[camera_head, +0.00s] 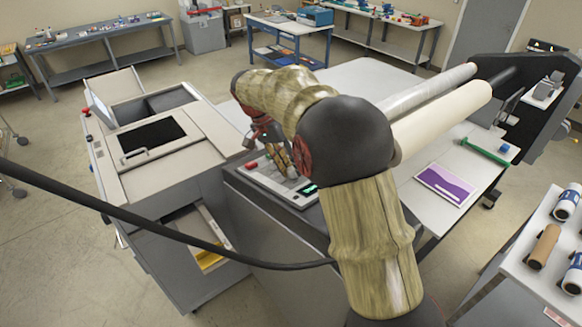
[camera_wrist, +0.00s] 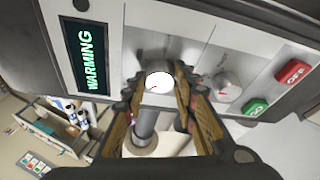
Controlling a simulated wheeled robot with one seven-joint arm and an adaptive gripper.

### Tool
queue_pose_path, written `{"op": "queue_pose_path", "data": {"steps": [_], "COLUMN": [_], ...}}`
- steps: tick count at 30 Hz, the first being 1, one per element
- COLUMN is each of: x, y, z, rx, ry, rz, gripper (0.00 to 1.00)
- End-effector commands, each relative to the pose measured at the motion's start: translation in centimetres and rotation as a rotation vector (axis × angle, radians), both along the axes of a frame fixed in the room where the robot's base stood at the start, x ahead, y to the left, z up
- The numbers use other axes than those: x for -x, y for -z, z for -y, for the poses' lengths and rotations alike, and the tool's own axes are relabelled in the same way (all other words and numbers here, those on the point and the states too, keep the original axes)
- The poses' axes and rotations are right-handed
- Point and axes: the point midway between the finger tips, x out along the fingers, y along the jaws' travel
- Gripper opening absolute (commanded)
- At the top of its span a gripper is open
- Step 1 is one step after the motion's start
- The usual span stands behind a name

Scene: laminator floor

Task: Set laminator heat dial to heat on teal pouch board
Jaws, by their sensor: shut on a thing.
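The laminator control panel (camera_wrist: 195,50) fills the upper part of the wrist view. It also shows in the head view (camera_head: 262,172). My gripper (camera_wrist: 158,95) is shut on a round dial (camera_wrist: 158,82) with a bright white face and a small red pointer mark. In the head view my gripper (camera_head: 280,158) is over the panel, and the held dial is hidden. No label naming the held dial is readable. I cannot make out a teal pouch board.
A second, silver dial (camera_wrist: 226,87) stands right of the held one, then a green button (camera_wrist: 255,107) and a red OFF button (camera_wrist: 293,72). Large rollers (camera_head: 440,120) lie behind my arm. A purple sheet (camera_head: 445,185) and a green bar (camera_head: 486,151) lie on the table.

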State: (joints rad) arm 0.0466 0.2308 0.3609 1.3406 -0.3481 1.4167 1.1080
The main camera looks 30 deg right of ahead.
Motion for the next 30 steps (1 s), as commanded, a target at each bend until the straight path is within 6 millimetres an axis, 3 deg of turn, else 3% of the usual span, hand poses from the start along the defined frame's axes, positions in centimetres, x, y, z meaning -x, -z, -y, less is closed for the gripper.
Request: {"op": "queue_pose_path", "data": {"steps": [12,30], "x": [-0.22,-0.22], "y": [0.03,-0.03], "z": [-0.06,-0.06], "rx": [0.086,0.11], "ry": [0.242,0.307], "rz": [0.02,0.024], "gripper": [0.03,0.03]}}
